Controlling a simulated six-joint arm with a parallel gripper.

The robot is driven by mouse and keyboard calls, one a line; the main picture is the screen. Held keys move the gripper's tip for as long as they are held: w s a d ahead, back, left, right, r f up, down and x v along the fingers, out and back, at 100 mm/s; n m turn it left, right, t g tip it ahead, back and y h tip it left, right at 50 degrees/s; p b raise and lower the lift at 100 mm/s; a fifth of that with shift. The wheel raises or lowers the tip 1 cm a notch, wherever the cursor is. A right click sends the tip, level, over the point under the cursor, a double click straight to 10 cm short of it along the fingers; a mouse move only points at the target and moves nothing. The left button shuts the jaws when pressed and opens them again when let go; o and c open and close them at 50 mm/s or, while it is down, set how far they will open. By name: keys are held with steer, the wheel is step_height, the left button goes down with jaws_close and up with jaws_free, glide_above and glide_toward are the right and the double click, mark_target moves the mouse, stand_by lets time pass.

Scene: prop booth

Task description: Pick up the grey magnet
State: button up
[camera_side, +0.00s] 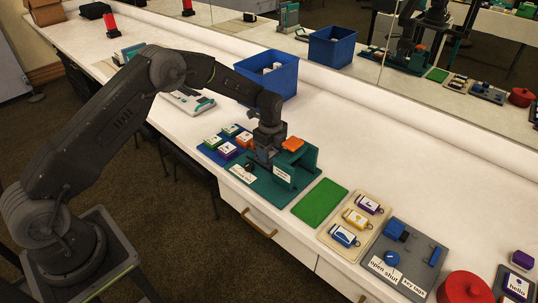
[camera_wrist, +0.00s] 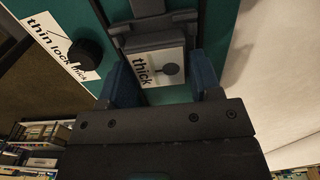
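My gripper (camera_side: 264,157) points down over a teal fixture (camera_side: 270,191) in the side view. In the wrist view my gripper (camera_wrist: 165,80) has blue-padded fingers standing apart, on either side of a white card marked "thick" (camera_wrist: 145,72) with a dark round picture on it. A grey block (camera_wrist: 155,42) lies along the card's top edge. I cannot tell if this is the grey magnet. A black knob (camera_wrist: 86,54) sits by a label reading "thin lock thick" (camera_wrist: 52,40). The arm hides part of the fixture in the side view.
An orange block (camera_side: 292,144) sits on the fixture. A blue tray (camera_side: 225,153) with several coloured cards is to its left, a green mat (camera_side: 320,203) to its right. A blue bin (camera_side: 267,78) stands behind. Further right are a beige card tray (camera_side: 336,229) and a grey panel (camera_side: 407,268).

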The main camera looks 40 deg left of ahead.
steer(key=c, duration=0.5)
steer(key=shift+r, duration=0.1)
